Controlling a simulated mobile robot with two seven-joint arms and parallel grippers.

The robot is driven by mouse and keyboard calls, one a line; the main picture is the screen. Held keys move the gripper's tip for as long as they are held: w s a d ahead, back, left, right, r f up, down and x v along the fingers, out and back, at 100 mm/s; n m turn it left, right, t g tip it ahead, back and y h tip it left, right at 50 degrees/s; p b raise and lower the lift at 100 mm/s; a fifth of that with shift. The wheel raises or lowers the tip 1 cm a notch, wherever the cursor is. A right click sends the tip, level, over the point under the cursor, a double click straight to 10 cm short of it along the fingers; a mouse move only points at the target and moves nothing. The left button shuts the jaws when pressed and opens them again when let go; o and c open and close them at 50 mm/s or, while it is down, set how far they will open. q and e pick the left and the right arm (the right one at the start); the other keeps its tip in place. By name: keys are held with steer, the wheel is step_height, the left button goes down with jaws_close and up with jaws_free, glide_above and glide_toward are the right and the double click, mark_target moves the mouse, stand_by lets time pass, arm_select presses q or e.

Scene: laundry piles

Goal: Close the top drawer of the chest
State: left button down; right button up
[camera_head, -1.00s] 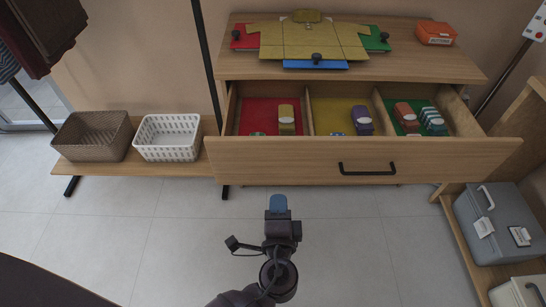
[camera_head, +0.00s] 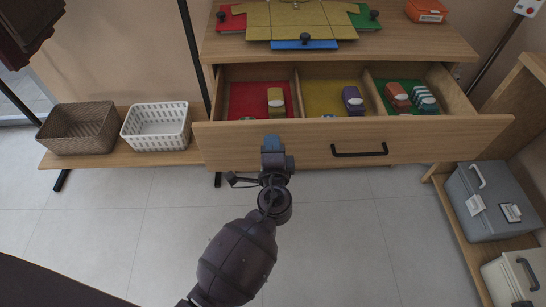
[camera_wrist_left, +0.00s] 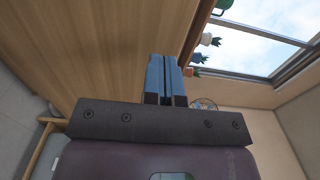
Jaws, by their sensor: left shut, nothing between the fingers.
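The chest's top drawer (camera_head: 430,137) is pulled open in the head view, with a black bar handle (camera_head: 359,150) on its front. Inside are red, yellow and green sections holding several rolled items. My left gripper (camera_head: 272,141) is shut and empty, with its blue fingertips at the drawer front, left of the handle. Whether they touch the wood I cannot tell. In the left wrist view the blue fingers (camera_wrist_left: 161,80) are together, and a wooden surface (camera_wrist_left: 90,50) fills the upper left. My right gripper is not in view.
The chest top (camera_head: 225,47) bears a folding board with a yellow garment and an orange box (camera_head: 427,11). A brown basket (camera_head: 78,128) and a white basket (camera_head: 156,127) stand on a low shelf at left. Grey and white boxes stand at right. The floor in front is clear.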

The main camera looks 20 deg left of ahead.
arm_select(q)
steer(key=shift+x, duration=1)
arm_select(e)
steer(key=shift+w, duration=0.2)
